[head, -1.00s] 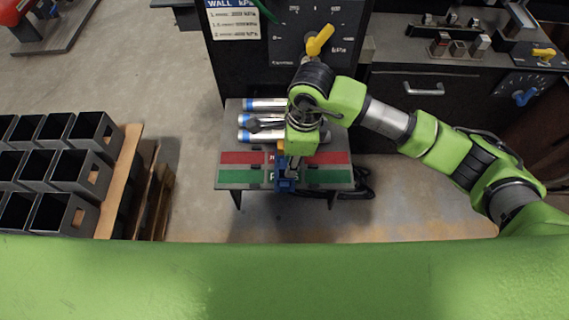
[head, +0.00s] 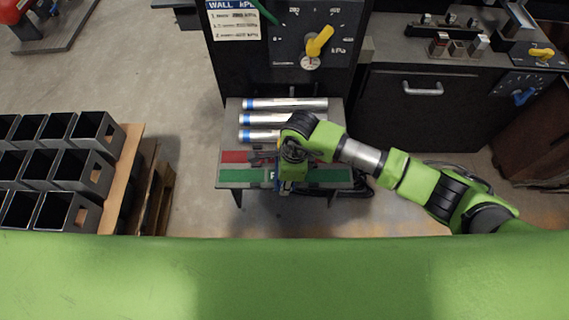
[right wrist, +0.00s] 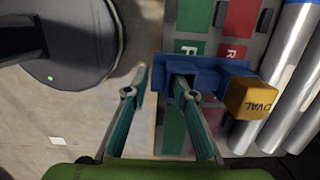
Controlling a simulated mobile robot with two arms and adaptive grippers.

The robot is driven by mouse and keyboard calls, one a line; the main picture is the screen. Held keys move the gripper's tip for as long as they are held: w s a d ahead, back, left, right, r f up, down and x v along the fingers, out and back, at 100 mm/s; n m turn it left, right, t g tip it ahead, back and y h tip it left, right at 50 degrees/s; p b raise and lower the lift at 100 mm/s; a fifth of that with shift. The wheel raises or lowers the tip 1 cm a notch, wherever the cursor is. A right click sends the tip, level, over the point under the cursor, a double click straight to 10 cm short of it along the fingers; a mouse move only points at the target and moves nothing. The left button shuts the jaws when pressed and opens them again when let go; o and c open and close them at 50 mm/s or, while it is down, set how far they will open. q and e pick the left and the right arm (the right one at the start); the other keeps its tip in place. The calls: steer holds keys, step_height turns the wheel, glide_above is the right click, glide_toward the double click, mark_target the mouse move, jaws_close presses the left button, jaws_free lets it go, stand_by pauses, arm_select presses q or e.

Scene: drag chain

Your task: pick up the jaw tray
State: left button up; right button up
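I take the blue holder (right wrist: 207,79) with an orange block marked "OVAL" (right wrist: 251,97) as the jaw tray. It lies across the red and green strips of the small table. In the head view my right arm hides most of it. My right gripper (right wrist: 162,74) is open above the table's edge in the right wrist view. Its right finger overlaps the blue holder in the picture; its left finger shows over the floor. I cannot tell whether a finger touches the holder. My left gripper is not in view.
Three silver tubes (head: 287,104) with blue bands lie behind the strips on the table (head: 233,134). A dark cabinet with a yellow-handled dial (head: 319,40) stands behind. Several black square tubes (head: 82,170) sit on a pallet at left. Floor between is clear.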

jaws_close()
steer(key=shift+r, duration=0.1)
steer(key=shift+w+r, duration=0.1)
steer(key=shift+r, duration=0.55)
step_height(320, 180, up, 2)
steer(key=s+r+b, duration=0.2)
steer(key=s+r, duration=0.7)
steer(key=s, duration=0.5)
steer(key=shift+r, duration=0.35)
steer(key=shift+f, duration=0.1)
